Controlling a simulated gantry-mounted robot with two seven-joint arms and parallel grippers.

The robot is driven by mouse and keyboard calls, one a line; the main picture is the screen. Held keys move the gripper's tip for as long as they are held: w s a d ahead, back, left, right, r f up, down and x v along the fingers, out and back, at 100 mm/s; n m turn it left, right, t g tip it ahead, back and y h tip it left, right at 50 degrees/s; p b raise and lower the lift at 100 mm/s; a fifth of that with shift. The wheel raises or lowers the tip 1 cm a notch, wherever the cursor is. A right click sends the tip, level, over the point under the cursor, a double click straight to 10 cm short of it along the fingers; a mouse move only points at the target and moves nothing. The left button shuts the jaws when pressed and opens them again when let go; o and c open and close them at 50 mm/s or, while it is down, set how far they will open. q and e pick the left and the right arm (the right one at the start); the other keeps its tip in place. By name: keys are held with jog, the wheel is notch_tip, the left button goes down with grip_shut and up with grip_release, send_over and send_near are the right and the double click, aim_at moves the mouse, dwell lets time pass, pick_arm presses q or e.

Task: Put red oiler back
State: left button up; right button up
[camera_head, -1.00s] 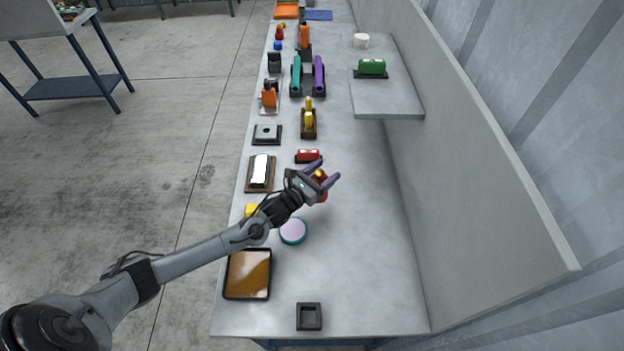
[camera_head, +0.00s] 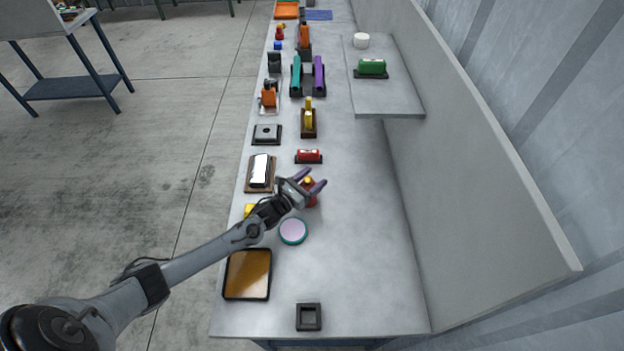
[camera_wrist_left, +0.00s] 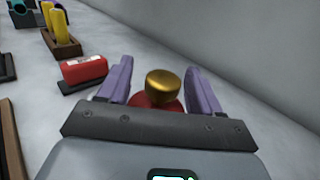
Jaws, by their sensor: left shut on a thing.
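The red oiler (camera_head: 312,197) has a round red body and a gold cap. It is between the purple fingers of my left gripper (camera_head: 312,181), over the middle of the bench. In the left wrist view the gold cap (camera_wrist_left: 166,85) stands up between the two fingers (camera_wrist_left: 161,82), and the gripper hides most of the red body. My left gripper is shut on the oiler. I cannot tell how far the oiler is above the bench. A dark square holder (camera_head: 309,317) with an empty recess sits at the near end. My right gripper is not in view.
A red block on a dark base (camera_head: 309,156) lies just beyond the gripper. A round teal-rimmed pink tin (camera_head: 293,231) and a brown tray (camera_head: 228,275) are nearer. A grey wall (camera_head: 480,150) runs along the right. The bench's near right is clear.

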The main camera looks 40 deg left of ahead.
pick_arm(q)
jog(key=shift+f, duration=0.2)
jog(key=o, duration=1.6)
jog(key=shift+r, duration=0.15)
